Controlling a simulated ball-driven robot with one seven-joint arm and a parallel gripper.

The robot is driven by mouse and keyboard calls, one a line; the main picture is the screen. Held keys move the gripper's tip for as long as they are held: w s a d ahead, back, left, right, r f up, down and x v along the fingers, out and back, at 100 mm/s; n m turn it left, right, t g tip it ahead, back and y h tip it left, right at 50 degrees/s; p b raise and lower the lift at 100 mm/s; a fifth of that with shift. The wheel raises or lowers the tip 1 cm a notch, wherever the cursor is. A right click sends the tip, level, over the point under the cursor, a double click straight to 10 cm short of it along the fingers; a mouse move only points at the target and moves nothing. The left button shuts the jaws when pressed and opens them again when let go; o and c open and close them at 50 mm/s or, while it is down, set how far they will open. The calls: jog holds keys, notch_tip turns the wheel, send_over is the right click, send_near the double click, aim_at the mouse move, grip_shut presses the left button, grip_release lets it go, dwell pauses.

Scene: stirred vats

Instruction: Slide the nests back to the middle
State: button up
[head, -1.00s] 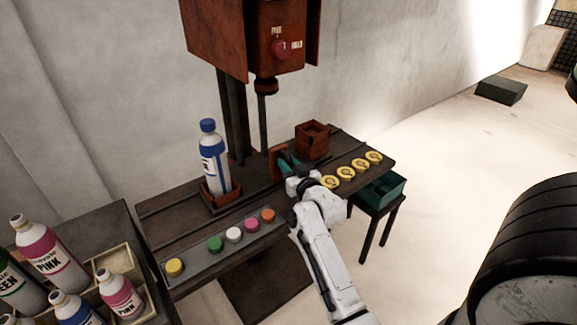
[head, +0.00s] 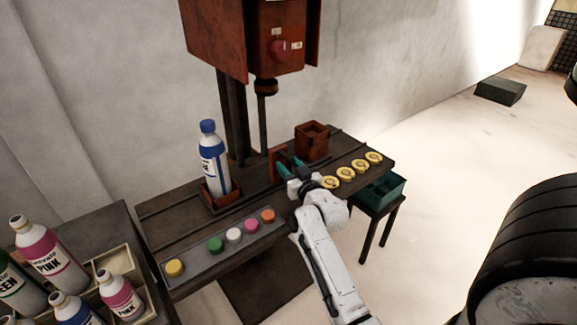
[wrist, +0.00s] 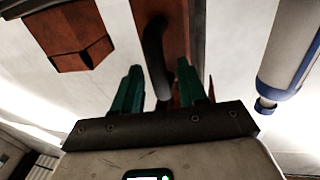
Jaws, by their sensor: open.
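One red-brown nest (head: 222,198) is at the left of the bench and holds a white and blue bottle (head: 212,158) upright. Another square red-brown nest (head: 312,141) stands at the back right; I see nothing rising from it. A narrow upright red-brown plate (head: 277,163) stands between them. My gripper (head: 288,162) is beside this plate, its teal fingers apart. In the wrist view my fingers (wrist: 159,90) are spread, with a dark curved bar (wrist: 156,60) seen between them. It is not gripped; I cannot tell its exact depth. A red-brown box (wrist: 72,35) shows left, the bottle (wrist: 290,45) right.
A red-brown machine head with a red knob (head: 280,49) hangs over the bench (head: 160,225), its dark rod (head: 263,125) pointing down. Coloured buttons (head: 234,235) line the front left, yellow rings (head: 345,174) the right.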

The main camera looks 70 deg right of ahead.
jog(key=v, duration=1)
dwell(0.4)
